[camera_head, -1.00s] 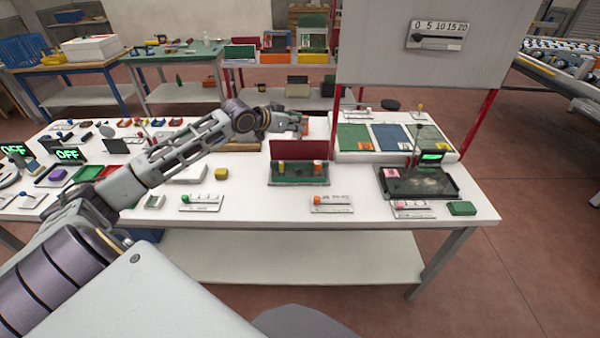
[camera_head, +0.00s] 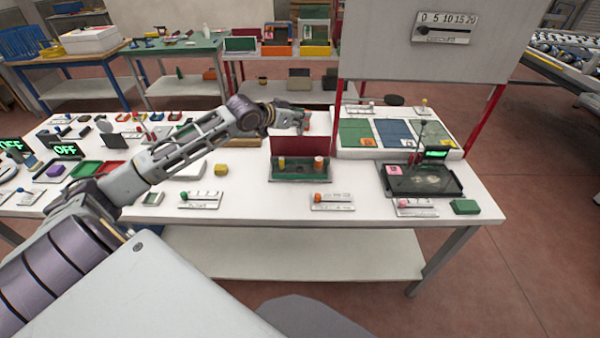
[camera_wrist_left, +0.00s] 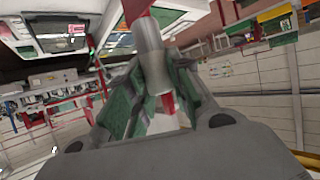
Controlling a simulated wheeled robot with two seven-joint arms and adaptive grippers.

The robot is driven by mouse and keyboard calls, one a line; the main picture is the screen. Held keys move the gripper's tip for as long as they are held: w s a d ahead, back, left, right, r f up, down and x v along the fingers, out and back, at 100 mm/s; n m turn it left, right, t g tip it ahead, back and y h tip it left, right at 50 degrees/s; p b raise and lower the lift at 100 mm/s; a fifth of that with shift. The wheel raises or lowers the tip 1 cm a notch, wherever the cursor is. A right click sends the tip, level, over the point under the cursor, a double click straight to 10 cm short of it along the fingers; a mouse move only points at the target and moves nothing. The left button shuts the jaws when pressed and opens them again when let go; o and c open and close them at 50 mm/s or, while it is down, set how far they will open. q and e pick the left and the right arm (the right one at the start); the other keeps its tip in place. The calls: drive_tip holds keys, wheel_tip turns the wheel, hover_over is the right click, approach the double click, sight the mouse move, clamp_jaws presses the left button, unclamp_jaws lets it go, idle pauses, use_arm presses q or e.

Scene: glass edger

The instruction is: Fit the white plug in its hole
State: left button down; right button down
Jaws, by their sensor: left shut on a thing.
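My left gripper (camera_head: 303,121) is over the white table, behind the red upright panel (camera_head: 298,147) of a green fixture. In the left wrist view its fingers (camera_wrist_left: 150,75) are closed around a pale grey-white cylinder (camera_wrist_left: 149,38), which looks like the white plug. In the head view the held thing is too small to make out. I cannot pick out the hole for the plug in either view. My right gripper is not in view.
The green fixture (camera_head: 283,175) holds a yellow and an orange cylinder. A black tray (camera_head: 425,190) with a green-lit display and a small green block (camera_head: 465,207) stand at the right. A large grey board (camera_head: 425,70) on red posts rises behind. Many small items crowd the table's left.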

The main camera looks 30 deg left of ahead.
use_arm(q)
wheel_tip(320, 180, down, 13)
drive_tip(key=shift+f, duration=0.15)
idle(0.8)
drive_tip(key=shift+f, duration=2.25)
drive_tip(key=shift+f, duration=0.15)
